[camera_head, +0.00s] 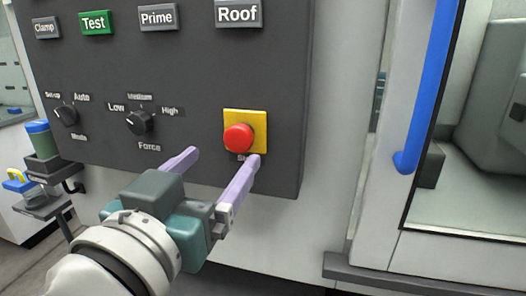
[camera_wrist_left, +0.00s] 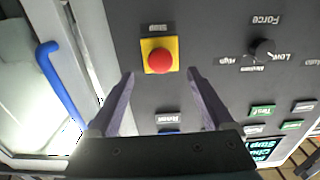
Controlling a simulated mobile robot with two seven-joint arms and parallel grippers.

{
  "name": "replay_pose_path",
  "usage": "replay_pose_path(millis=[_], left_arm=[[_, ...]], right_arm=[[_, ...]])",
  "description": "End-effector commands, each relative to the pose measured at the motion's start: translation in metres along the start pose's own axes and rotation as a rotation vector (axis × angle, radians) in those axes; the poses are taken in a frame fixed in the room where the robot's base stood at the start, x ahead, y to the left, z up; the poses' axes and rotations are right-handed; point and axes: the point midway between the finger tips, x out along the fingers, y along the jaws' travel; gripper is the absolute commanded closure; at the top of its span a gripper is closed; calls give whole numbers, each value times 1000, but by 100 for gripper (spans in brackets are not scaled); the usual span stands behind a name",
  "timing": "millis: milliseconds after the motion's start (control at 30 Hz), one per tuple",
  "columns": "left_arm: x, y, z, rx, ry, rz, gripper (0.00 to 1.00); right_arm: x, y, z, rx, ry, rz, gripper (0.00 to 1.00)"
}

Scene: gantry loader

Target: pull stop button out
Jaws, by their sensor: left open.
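The red stop button (camera_head: 239,138) sits on a yellow square plate (camera_head: 259,117) low on the dark control panel. Its label just below is partly covered by a fingertip. My left gripper (camera_head: 226,158) is open and empty, with two purple fingers pointing toward the panel. In the head view one fingertip is left of the button and the other is just below it. In the left wrist view the button (camera_wrist_left: 159,61) shows beyond and between the spread fingertips (camera_wrist_left: 161,72). The fingers are not around it. My right gripper is not in view.
The panel carries Force (camera_head: 139,122) and Mode (camera_head: 66,114) knobs left of the button, and Clamp, Test (camera_head: 96,22), Prime and Roof (camera_head: 238,13) buttons above. A blue door handle (camera_head: 428,85) stands to the right. A ledge (camera_head: 420,279) juts out at lower right.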

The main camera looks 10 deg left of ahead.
Motion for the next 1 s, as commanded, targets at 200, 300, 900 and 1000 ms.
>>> replay_pose_path(millis=[200,300,900,1000], left_arm=[[34,-1,-2,2,2,-1,15],[48,-1,-1,0,2,-2,15],[77,-2,-1,0,-1,-3,15],[77,-1,-1,0,-1,-3,22]], right_arm=[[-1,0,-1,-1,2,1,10],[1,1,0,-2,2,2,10],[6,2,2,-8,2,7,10],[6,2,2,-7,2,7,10]])
